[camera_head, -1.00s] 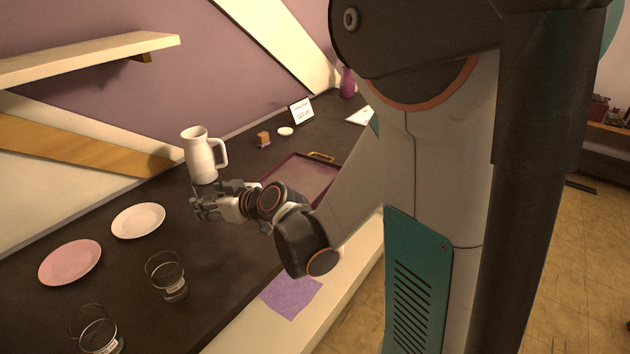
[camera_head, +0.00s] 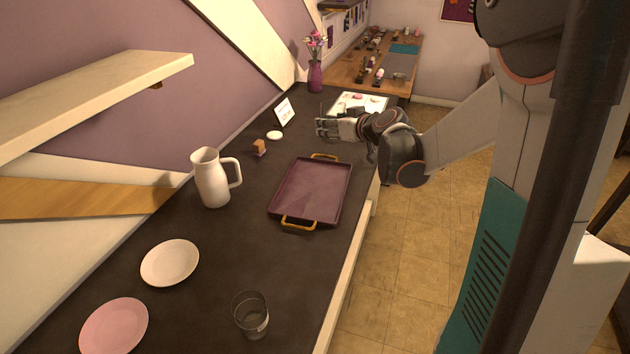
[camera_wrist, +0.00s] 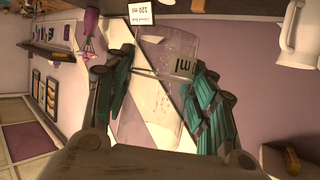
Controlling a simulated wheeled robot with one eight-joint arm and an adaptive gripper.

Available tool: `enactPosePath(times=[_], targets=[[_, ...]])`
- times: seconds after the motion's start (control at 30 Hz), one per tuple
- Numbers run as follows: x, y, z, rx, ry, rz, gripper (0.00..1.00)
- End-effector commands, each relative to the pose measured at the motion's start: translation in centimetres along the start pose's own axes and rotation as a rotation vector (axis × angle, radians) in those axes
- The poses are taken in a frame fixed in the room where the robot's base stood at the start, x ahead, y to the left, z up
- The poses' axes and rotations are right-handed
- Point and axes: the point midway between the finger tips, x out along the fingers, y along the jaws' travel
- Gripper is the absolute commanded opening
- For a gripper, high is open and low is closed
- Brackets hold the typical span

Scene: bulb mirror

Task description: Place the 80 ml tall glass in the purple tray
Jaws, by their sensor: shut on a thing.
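The purple tray (camera_head: 312,190) lies flat on the dark counter with yellow handles at its ends. Nothing stands in it. My gripper (camera_head: 323,127) is beyond the tray's far end, above the counter. In the wrist view my gripper (camera_wrist: 168,80) is shut on a clear glass (camera_wrist: 158,100) between its teal fingers. The glass has a white label, of which only "ml" can be read; its number is unclear. The held glass is hardly visible in the head view. Another clear glass (camera_head: 250,318) stands on the near counter, its label too small to read.
A white pitcher (camera_head: 212,180) stands left of the tray. A white plate (camera_head: 170,262) and a pink plate (camera_head: 114,327) lie nearer. A small brown block (camera_head: 259,147), a white dish (camera_head: 274,135), a sign card (camera_head: 285,111) and a flower vase (camera_head: 315,77) are along the wall.

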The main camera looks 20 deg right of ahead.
Motion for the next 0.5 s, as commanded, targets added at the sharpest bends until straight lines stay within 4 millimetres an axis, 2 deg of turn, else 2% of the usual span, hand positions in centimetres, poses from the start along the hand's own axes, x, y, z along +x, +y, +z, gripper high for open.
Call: enactPosePath(times=[0.07,0.17,0.5], targets=[[0.0,0.6,0.0,0.003,0.0,0.005,0.21],[0.7,0.7,1.6,0.003,0.0,0.006,0.21],[3.9,0.8,9.4,0.003,0.001,0.006,0.21]])
